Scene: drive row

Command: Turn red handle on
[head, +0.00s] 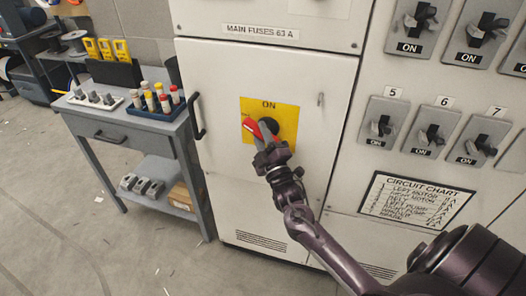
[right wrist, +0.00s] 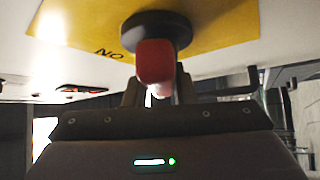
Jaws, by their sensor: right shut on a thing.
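The red handle (head: 251,125) sits on a dark round hub on a yellow plate (head: 287,110) marked ON, on the white cabinet door. In the head view the handle points up and to the left, off the ON word. My right gripper (head: 264,139) is at the handle, shut on it, and hides part of it. In the right wrist view the red handle (right wrist: 155,62) stands out from the black hub, between the two fingers (right wrist: 156,92). My left gripper is not in view.
A grey workbench (head: 130,130) with bottles and small parts stands left of the cabinet. A black door pull (head: 197,117) is on the door's left edge. Several breaker switches (head: 383,125) and a circuit chart (head: 415,202) are on the right panel. The floor at left is mostly clear.

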